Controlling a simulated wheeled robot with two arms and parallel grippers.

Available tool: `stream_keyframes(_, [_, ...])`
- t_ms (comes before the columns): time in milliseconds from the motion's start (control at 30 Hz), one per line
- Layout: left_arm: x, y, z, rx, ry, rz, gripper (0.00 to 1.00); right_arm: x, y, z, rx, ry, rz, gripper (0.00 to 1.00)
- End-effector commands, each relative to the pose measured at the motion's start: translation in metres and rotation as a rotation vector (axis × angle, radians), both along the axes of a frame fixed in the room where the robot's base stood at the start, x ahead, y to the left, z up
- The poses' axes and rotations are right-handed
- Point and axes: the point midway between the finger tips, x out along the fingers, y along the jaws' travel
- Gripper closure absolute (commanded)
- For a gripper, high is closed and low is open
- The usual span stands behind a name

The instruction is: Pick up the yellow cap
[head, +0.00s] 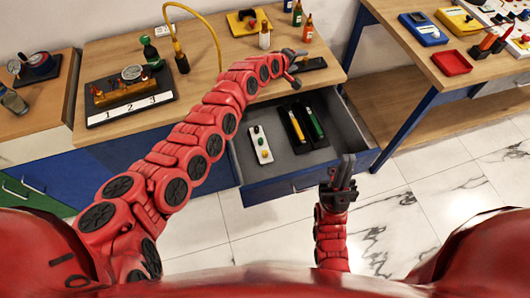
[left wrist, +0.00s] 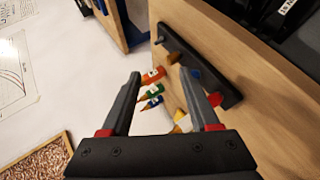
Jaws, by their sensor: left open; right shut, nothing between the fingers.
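A small yellow piece (left wrist: 180,114), which looks like the yellow cap, shows in the left wrist view beside the right-hand finger, partly hidden by it. A red piece (left wrist: 215,99) and a blue piece (left wrist: 196,75) are by the black rack (left wrist: 225,88) on the wooden table. My left gripper (head: 299,65) is open above the right part of the table, near the rack (head: 312,64); its open fingers also show in the left wrist view (left wrist: 168,88). I cannot tell the cap's exact height below the fingers. My right gripper (head: 341,174) is shut and empty in front of the open drawer.
The open drawer (head: 352,160) holds a white strip (head: 259,144) with green and yellow parts and a dark tray with pens. Small bottles (head: 264,35) stand at the table's back. A yellow bent tube (head: 181,45) rises left of my left arm. A second table (head: 440,72) stands right.

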Motion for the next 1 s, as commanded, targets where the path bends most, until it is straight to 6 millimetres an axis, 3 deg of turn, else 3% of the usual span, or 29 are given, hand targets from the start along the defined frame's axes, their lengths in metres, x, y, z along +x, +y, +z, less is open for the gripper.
stream_keyframes(67, [-0.038,-0.009,-0.014,0.113,0.181,-0.094,0.39,0.0,0.0,0.0,0.0,0.0,0.0,1.0])
stream_keyframes(133, [-0.079,-0.001,-0.033,0.235,0.349,-0.143,0.39,0.0,0.0,0.0,0.0,0.0,0.0,1.0])
stream_keyframes(200, [-0.118,0.022,-0.05,0.366,0.5,-0.156,0.39,0.0,0.0,0.0,0.0,0.0,0.0,1.0])
stream_keyframes(300, [-0.161,0.061,-0.065,0.527,0.663,-0.138,0.39,0.0,0.0,0.0,0.0,0.0,0.0,1.0])
stream_keyframes(400, [-0.185,0.09,-0.069,0.628,0.757,-0.108,0.39,0.0,0.0,0.0,0.0,0.0,0.0,1.0])
stream_keyframes(567, [-0.2,0.105,-0.081,0.68,0.81,-0.092,0.39,0.0,0.0,0.004,0.0,0.0,0.0,1.0])
stream_keyframes(1000, [-0.2,0.1,-0.176,0.669,0.804,-0.098,0.39,0.0,0.0,0.017,0.0,0.0,0.0,1.0])
